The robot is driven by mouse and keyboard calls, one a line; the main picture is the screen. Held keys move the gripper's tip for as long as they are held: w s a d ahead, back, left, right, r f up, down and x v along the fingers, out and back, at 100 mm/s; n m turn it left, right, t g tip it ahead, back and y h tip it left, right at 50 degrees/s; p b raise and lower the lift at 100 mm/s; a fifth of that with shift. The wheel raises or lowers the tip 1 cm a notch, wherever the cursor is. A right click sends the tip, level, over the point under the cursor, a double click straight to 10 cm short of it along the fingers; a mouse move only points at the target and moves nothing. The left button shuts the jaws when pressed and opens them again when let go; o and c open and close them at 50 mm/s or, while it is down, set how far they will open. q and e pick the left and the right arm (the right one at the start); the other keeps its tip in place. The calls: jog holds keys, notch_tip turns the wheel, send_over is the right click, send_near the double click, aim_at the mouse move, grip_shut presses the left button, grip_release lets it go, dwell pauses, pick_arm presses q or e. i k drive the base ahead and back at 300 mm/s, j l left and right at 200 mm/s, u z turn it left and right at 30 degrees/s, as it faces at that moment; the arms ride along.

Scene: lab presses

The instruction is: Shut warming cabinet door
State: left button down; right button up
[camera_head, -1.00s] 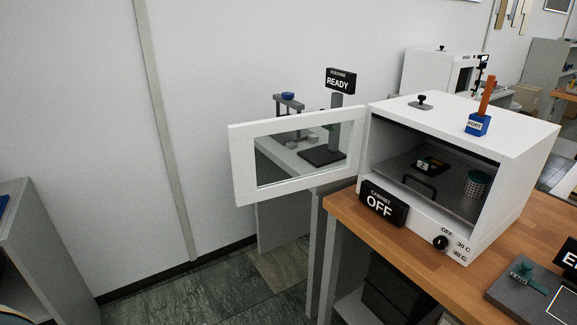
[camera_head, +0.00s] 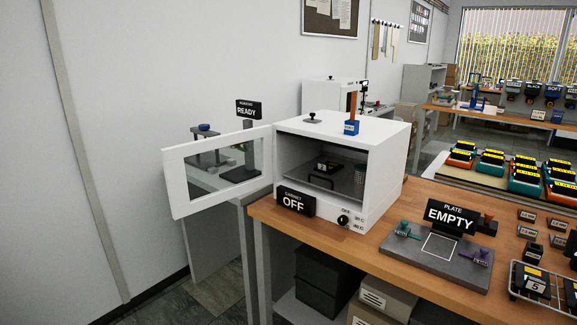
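The warming cabinet (camera_head: 385,165) is a white box on the wooden bench, right of the picture's middle. Its door (camera_head: 180,190), a white frame with a glass pane, stands wide open, swung out to the left past the bench's end. Neither of my grippers is in view.
A grey plate (camera_head: 435,255) with an "EMPTY" sign (camera_head: 452,215) lies right of the cabinet. A wire rack (camera_head: 515,292) is at the lower right. Behind the door is a press with a "READY" sign (camera_head: 248,109). Open floor lies below the door.

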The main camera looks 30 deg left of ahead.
aim_at(182, 204)
jog(key=i+j+z, duration=0.1)
jog(key=j+z, duration=0.15)
jog(key=z, duration=0.2)
jog(key=j+z, duration=0.25)
jog(key=z, duration=0.2)
jog(key=j, duration=3.25)
jog(key=i, duration=0.05)
